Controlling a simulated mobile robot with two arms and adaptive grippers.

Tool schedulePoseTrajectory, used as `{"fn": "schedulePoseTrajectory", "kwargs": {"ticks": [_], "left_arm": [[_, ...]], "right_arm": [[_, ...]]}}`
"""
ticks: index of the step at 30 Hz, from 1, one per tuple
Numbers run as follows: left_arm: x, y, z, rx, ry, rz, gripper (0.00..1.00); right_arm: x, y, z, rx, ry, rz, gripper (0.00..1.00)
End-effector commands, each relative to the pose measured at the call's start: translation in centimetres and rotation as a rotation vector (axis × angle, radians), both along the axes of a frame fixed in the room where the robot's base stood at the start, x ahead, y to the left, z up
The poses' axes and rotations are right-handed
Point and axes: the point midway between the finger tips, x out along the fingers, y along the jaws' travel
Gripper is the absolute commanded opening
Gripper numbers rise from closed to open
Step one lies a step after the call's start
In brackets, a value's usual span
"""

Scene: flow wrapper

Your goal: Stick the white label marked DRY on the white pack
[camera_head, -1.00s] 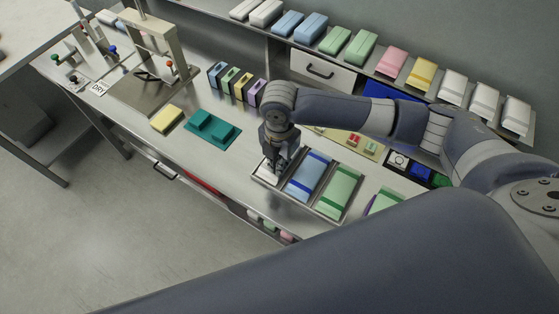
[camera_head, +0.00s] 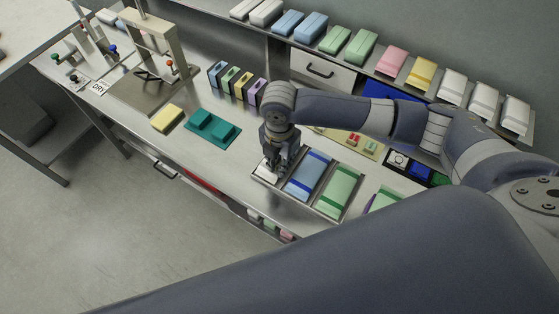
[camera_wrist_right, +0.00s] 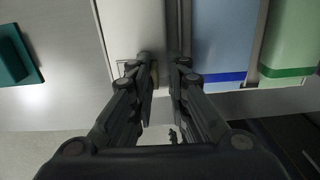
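A white label marked DRY (camera_head: 99,88) lies at the far left of the bench, below the press-like stand. The white pack (camera_head: 262,174) lies in the left part of a metal tray, partly hidden by my right gripper. It also shows in the right wrist view (camera_wrist_right: 128,25). My right gripper (camera_head: 274,167) points down at the pack. In the wrist view its fingertips (camera_wrist_right: 165,68) are a small gap apart over the pack's right edge. A small dark-outlined mark shows beside the left fingertip. Whether anything thin is held is unclear. My left gripper is not in view.
A blue pack (camera_head: 308,176) and a green pack (camera_head: 340,187) lie right of the white one. A teal block (camera_head: 212,130) and yellow block (camera_head: 167,118) are to the left. A shelf (camera_head: 385,76) of coloured packs runs behind. Bare bench lies left of the tray.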

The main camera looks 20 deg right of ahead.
Motion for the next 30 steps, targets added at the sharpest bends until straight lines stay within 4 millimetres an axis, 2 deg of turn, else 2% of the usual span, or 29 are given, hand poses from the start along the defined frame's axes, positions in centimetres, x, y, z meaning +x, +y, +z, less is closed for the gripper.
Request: {"fn": "schedulePoseTrajectory", "kwargs": {"ticks": [10, 14, 17, 24, 30], "left_arm": [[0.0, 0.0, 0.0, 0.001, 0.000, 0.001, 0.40], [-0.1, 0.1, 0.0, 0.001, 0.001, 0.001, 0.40], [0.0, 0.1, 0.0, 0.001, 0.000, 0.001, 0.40], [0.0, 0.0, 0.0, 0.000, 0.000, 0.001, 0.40], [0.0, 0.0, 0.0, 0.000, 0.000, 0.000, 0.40]], "right_arm": [[0.1, 0.0, 0.0, 0.001, -0.002, 0.000, 0.28], [0.1, 0.0, 0.7, 0.002, -0.002, 0.000, 0.28], [0.2, 0.0, 2.2, 0.002, -0.006, 0.000, 0.28], [0.2, 0.1, 7.4, 0.003, -0.008, 0.000, 0.28], [0.1, 0.1, 10.7, 0.003, -0.005, 0.000, 0.28]]}}
